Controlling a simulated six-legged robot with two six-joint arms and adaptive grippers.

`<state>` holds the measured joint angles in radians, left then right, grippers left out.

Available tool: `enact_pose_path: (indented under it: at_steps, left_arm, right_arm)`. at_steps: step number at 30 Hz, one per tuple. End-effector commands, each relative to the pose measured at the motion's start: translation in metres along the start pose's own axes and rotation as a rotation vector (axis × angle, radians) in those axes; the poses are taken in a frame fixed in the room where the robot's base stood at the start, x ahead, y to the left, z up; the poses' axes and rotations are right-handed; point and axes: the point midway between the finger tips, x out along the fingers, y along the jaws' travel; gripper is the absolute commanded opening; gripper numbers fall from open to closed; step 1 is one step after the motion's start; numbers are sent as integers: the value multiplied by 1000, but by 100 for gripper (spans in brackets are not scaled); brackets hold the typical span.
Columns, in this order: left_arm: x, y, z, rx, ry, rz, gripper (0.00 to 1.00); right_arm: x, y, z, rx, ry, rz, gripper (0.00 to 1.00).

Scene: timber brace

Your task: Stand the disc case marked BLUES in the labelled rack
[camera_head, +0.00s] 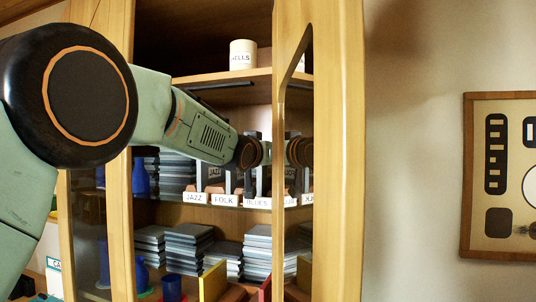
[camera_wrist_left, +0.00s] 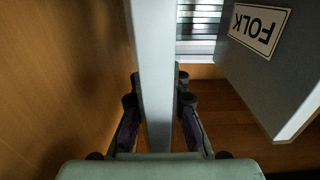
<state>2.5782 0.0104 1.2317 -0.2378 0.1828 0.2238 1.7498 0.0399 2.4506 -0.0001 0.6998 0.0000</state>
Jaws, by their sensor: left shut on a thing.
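My left gripper (camera_head: 258,178) is inside the cabinet, just above the front labels of the rack. In the left wrist view its two fingers (camera_wrist_left: 160,105) are shut on a thin pale grey disc case (camera_wrist_left: 155,60), seen edge-on. No marking shows on it, so I cannot read whether it is BLUES. The rack's labels read JAZZ (camera_head: 195,198), FOLK (camera_head: 225,200) and BLUES (camera_head: 257,203); the held case is over the BLUES end. Whether it touches the rack floor is hidden. A dark case marked FOLK (camera_wrist_left: 258,30) stands beside it in the wrist view. My right gripper is not in view.
The cabinet's wooden door frame (camera_head: 337,150) stands close on the right of the gripper. Stacks of grey cases (camera_head: 187,240) fill the lower shelf. A white labelled canister (camera_head: 243,54) stands on the shelf above. A brown wooden panel (camera_wrist_left: 60,80) runs along the left in the wrist view.

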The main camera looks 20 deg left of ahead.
Motion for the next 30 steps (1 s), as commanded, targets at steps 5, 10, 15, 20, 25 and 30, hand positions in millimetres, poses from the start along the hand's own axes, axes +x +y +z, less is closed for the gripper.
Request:
enact_pose_path:
  at_steps: [5, 10, 15, 20, 25, 30]
  left_arm:
    - [0, 0, 0, 0, 0, 0, 18]
    - [0, 0, 0, 0, 1, 0, 33]
    - [-1, 0, 0, 0, 1, 0, 40]
    - [-1, 0, 1, 0, -1, 0, 40]
    - [-6, 0, 0, 0, -1, 0, 40]
    - [-25, 0, -2, -1, 1, 0, 40]
  right_arm:
    - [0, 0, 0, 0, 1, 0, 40]
    - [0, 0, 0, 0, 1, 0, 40]
    - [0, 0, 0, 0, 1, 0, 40]
    - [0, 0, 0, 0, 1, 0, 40]
    - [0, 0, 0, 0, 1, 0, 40]
    - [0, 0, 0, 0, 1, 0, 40]
